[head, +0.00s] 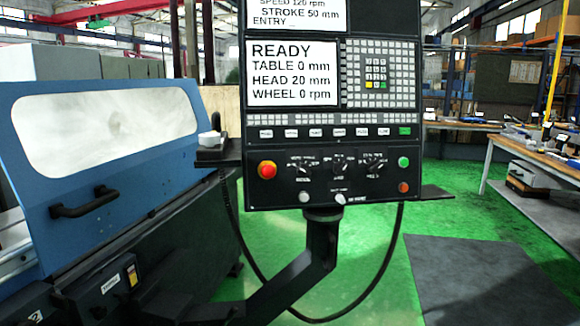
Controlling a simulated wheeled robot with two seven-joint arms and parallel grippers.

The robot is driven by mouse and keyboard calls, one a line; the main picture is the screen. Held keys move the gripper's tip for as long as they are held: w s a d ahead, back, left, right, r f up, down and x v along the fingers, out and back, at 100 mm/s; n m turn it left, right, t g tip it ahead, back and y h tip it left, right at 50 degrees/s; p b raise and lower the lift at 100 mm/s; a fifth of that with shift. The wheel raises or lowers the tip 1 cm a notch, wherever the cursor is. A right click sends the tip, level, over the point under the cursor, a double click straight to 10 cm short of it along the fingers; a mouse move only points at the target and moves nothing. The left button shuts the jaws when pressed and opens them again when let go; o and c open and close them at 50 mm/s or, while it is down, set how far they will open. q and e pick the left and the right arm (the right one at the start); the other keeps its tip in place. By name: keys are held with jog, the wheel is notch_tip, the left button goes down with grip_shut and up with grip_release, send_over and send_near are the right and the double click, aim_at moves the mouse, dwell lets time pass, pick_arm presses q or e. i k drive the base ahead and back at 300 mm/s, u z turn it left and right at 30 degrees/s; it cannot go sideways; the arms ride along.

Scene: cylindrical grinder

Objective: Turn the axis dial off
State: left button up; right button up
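The black control panel (272,190) hangs upright in the middle of the head view. Its lower part has a row of three black rotary dials: a left dial (302,169), a middle dial (340,164) and a right dial (376,166). Their labels are too small to read, so I cannot tell which is the axis dial or where its pointer stands. The screen (292,73) reads READY, TABLE 0 mm, HEAD 20 mm, WHEEL 0 rpm. Neither of my grippers is in view.
A red stop button (267,170) is left of the dials; green (403,162) and orange (403,187) buttons are right. Two pale knobs sit below. The blue grinder cover (100,170) with its handle (85,203) stands left.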

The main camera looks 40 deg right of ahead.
aim_at(339, 168)
jog(key=z, duration=0.35)
jog(key=i, duration=0.95)
jog(key=z, duration=0.65)
